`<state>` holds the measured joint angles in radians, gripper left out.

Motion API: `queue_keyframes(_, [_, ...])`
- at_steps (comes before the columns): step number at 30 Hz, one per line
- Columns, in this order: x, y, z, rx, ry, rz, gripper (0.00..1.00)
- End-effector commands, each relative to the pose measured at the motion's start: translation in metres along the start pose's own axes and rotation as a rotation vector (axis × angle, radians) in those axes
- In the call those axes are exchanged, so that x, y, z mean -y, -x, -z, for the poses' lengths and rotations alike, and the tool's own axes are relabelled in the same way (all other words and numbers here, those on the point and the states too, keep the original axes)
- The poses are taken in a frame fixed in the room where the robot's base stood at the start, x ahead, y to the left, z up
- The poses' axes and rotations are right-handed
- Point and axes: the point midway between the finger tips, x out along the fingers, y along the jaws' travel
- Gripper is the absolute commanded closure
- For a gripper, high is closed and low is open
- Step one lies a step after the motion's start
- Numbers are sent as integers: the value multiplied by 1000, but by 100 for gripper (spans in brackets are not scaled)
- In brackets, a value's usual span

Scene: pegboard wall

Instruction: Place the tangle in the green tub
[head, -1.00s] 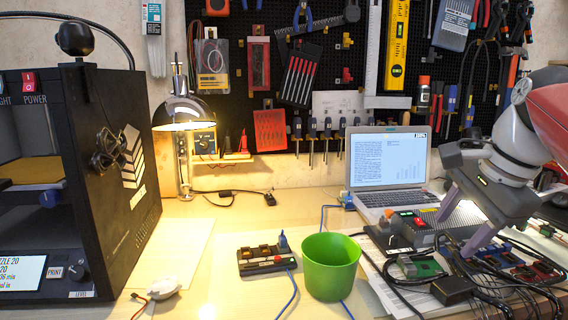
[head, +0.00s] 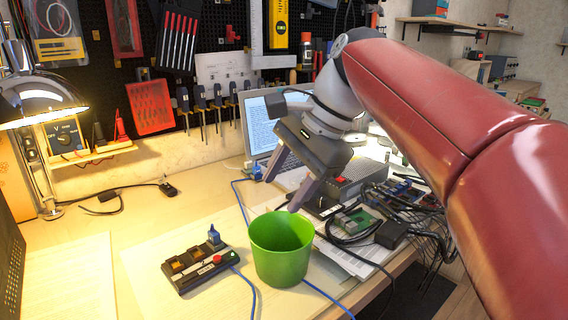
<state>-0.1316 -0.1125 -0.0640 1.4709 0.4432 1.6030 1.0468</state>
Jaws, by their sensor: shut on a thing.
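The green tub (head: 281,262) stands upright on the desk, its open mouth up. My gripper (head: 274,196) reaches in from the upper right, fingers pointing down, just behind and above the tub's rim in the picture. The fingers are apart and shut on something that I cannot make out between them. A tangle of dark cables (head: 415,205) lies among circuit boards to the right of the tub. I cannot tell whether any of it is in my gripper. The bottom of the tub is hidden by its front wall.
The laptop (head: 262,130) stands behind my gripper. A lit lamp (head: 38,105) is at the left. The desk's left middle is mostly clear.

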Motion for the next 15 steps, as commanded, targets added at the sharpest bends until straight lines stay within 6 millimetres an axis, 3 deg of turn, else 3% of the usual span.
queue_keyframes(6, [-12,-28,9,0,0,-1,68])
queue_keyframes(15, [-23,-55,17,-1,0,0,68])
